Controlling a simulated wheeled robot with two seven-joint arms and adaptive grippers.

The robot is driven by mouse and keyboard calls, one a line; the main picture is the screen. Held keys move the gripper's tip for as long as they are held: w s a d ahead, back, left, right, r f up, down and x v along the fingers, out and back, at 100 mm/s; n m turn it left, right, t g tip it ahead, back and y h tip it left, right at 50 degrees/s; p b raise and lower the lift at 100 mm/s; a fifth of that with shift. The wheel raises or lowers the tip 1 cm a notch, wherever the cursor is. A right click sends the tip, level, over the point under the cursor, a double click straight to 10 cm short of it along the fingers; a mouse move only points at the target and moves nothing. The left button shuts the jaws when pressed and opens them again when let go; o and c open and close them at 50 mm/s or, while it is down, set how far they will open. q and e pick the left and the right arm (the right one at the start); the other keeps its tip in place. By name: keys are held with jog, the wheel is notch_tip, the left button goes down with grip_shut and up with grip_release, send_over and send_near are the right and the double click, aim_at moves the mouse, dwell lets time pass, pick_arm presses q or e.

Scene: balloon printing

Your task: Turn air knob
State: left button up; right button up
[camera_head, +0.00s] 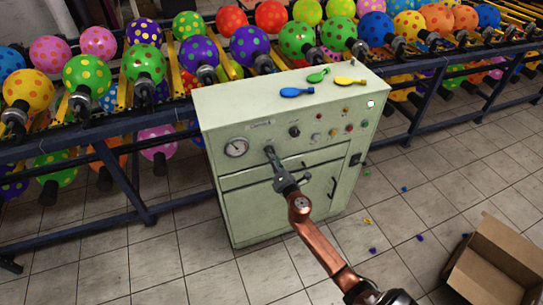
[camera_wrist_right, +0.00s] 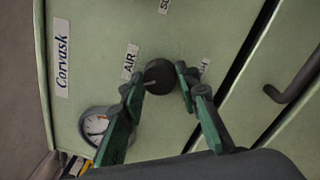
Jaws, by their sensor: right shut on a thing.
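The air knob (camera_wrist_right: 159,74) is a round black knob on the front of the pale green machine, beside a white label (camera_wrist_right: 129,61) reading "AIR". My right gripper (camera_wrist_right: 161,85) has its two green-grey fingers on either side of the knob and is shut on it. In the head view my right gripper (camera_head: 270,153) reaches the machine's front panel, and its fingers mostly hide the knob there. My left gripper is not in view.
The green machine (camera_head: 232,195) has a pressure gauge (camera_head: 236,147), another black knob (camera_head: 294,131) and small buttons. Deflated balloons (camera_head: 297,91) lie on its top. Racks of dotted balloons (camera_head: 145,63) stand behind. An open cardboard box (camera_head: 497,265) is at the lower right.

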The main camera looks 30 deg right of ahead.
jog(key=o, duration=1.2)
jog(key=shift+c, duration=0.2)
jog(key=v, duration=1.2)
jog(key=shift+f, duration=0.1)
